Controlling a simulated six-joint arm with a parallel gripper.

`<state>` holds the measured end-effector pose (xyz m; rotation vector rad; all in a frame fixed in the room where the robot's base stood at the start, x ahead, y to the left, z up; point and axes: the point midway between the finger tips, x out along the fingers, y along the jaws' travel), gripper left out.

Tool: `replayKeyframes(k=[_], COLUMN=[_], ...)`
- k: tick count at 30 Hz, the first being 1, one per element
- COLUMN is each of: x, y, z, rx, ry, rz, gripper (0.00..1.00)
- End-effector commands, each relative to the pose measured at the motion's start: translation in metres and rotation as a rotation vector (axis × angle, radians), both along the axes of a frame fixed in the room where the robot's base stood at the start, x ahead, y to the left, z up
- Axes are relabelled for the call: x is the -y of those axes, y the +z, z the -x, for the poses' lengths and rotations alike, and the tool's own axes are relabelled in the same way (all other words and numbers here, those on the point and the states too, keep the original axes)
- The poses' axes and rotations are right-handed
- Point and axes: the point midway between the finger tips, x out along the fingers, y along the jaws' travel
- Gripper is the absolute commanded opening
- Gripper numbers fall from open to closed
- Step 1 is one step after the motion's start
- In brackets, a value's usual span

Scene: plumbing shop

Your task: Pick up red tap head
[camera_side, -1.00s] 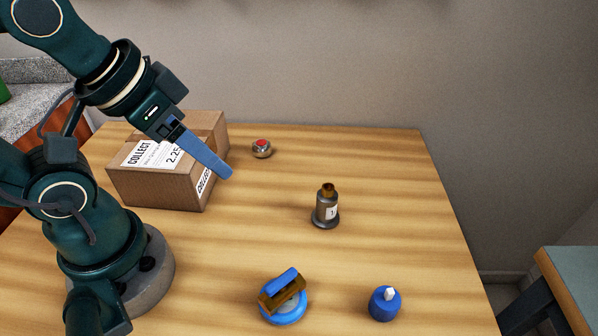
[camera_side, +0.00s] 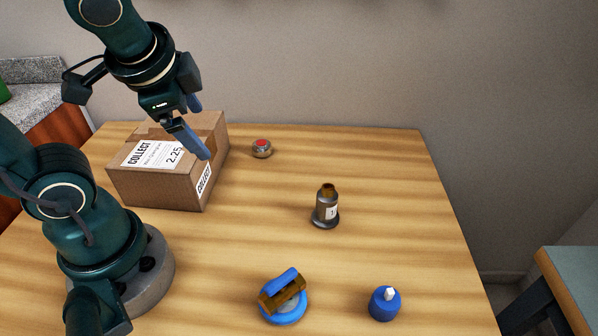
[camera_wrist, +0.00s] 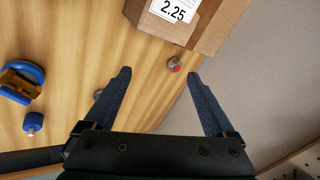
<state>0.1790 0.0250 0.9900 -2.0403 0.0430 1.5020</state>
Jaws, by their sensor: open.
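The red tap head (camera_side: 262,148) is a small silver knob with a red top, standing on the table near the back edge, just right of the cardboard box. In the wrist view the tap head (camera_wrist: 175,64) lies ahead of my fingertips, nearer the right one. My gripper (camera_side: 200,132) is open and empty, above the box's right part in the side view. In the wrist view my gripper (camera_wrist: 159,74) shows both blue fingers wide apart, with nothing between them.
A cardboard box (camera_side: 150,188) marked COLLECT stands left of the tap head. A grey fitting with a brass top (camera_side: 326,208), a blue ring with a brown block (camera_side: 283,298) and a blue bottle (camera_side: 384,304) stand nearer the front. The table (camera_side: 400,190) is clear at right.

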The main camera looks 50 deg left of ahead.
Motion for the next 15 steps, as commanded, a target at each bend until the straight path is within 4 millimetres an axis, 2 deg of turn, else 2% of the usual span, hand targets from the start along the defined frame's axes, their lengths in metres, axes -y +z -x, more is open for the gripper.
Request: replayKeyframes(k=[6,15], x=[-0.031,-0.049], y=[-0.009,-0.035], z=[-0.034,-0.093], rx=[-0.227,-0.515], ry=[-0.233,-0.563], rz=[-0.31,-0.694], gripper=[0.9,0.9])
